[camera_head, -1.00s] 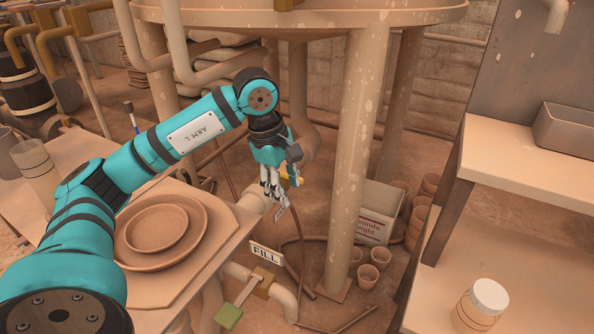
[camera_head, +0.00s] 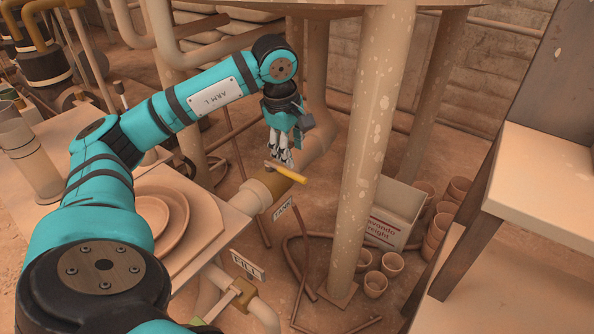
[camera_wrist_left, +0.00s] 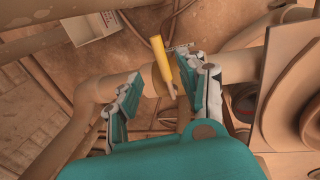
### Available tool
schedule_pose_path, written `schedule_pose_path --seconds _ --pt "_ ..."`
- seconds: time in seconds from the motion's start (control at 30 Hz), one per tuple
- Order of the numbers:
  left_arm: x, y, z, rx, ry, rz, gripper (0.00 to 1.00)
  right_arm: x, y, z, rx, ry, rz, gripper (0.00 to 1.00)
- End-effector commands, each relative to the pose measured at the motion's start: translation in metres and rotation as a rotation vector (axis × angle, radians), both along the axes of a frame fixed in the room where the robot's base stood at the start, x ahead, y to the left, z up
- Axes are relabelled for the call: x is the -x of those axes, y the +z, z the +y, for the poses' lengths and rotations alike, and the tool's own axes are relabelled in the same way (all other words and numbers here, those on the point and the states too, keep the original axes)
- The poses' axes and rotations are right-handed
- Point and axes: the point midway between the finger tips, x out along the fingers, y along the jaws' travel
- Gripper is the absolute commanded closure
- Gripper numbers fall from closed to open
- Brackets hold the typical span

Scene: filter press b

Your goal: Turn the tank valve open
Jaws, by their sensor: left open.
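The tank valve has a yellow lever (camera_head: 287,172) on a pipe under the tank, with a TANK tag (camera_head: 283,208) hanging beside it. My left gripper (camera_head: 283,158) is above the lever's inner end, fingers pointing down. In the left wrist view the yellow lever (camera_wrist_left: 162,62) runs between the spread fingers of my left gripper (camera_wrist_left: 163,92), with a gap on each side. The gripper is open and holds nothing. The valve body is partly hidden under the fingers in the head view. My right gripper is not in view.
A second valve with a FILL tag (camera_head: 247,264) sits lower on the pipework. A thick tank leg (camera_head: 362,160) stands right of the lever. A table with stacked plates (camera_head: 175,215) is at left. A carton (camera_head: 395,212) and several pots stand on the floor at right.

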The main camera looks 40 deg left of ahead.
Motion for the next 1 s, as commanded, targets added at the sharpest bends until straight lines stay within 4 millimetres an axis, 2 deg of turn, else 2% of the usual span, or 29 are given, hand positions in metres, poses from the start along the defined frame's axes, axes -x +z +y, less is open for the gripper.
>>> schedule_pose_path --seconds 0.03,0.1,0.3,0.4,0.83,1.0 --pt "-0.002 -0.019 0.0 0.001 0.0 0.005 0.59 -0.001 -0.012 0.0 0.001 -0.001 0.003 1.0" --pt "-0.005 -0.034 0.0 0.002 0.0 0.005 0.59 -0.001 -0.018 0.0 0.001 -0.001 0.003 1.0" --pt "-0.012 -0.066 0.001 0.002 0.0 0.003 0.59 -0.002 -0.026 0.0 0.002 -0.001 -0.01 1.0" --pt "-0.014 -0.075 0.001 0.001 0.0 0.003 0.59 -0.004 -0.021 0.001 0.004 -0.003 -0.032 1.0" --pt "-0.016 -0.081 0.001 0.001 0.0 0.002 0.6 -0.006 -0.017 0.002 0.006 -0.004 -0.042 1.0" --pt "-0.016 -0.081 0.001 0.001 0.0 0.002 0.83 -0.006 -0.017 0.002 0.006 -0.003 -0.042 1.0"
